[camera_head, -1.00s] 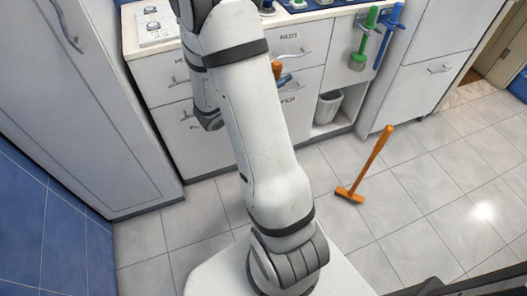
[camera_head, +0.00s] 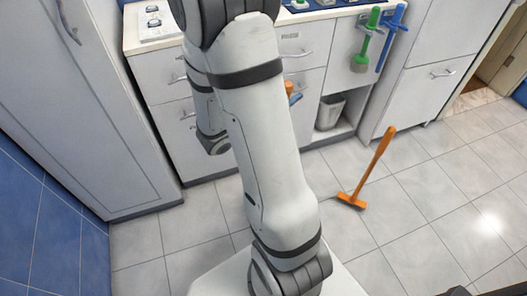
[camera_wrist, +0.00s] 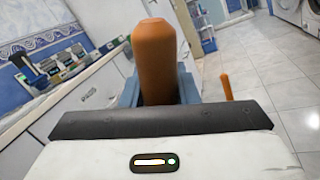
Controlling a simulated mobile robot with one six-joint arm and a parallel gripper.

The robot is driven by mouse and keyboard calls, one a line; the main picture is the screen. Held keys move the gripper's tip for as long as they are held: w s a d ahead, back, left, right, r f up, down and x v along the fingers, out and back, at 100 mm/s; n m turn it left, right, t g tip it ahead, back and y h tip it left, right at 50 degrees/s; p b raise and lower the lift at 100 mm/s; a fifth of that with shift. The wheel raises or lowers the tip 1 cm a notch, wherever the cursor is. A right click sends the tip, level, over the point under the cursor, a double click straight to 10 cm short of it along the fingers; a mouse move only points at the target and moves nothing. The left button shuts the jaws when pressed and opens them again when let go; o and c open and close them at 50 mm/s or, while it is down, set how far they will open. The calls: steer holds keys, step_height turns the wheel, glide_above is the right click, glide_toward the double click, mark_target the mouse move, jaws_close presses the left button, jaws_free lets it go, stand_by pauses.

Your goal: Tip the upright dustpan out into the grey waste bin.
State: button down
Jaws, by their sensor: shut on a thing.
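In the wrist view, my gripper (camera_wrist: 160,95) is shut on a thick orange handle (camera_wrist: 153,48), with blue parts on both sides of it. I take this to be the dustpan's handle; its pan is hidden and any contents cannot be seen. In the head view, a small orange end of it (camera_head: 289,87) shows beside my arm, which hides most of the gripper. The grey waste bin (camera_head: 330,112) stands upright in an open niche under the counter, right of the drawers. My gripper appears to be left of the bin.
Green (camera_head: 367,42) and blue (camera_head: 390,38) tools hang on the cabinet front above the bin. A tall white cabinet (camera_head: 85,110) is at left. The floor at right is clear.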

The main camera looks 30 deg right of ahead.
steer(key=shift+f+b, duration=0.15)
steer(key=shift+b, duration=0.6)
steer(key=shift+s+a+f+b, duration=0.1)
steer(key=shift+s+b, duration=0.05)
steer(key=shift+b, duration=1.1)
steer(key=b, duration=0.2)
steer(key=s+b, duration=0.1)
steer(key=b, duration=0.2)
steer(key=shift+a+f, duration=0.15)
steer(key=shift+a, duration=0.05)
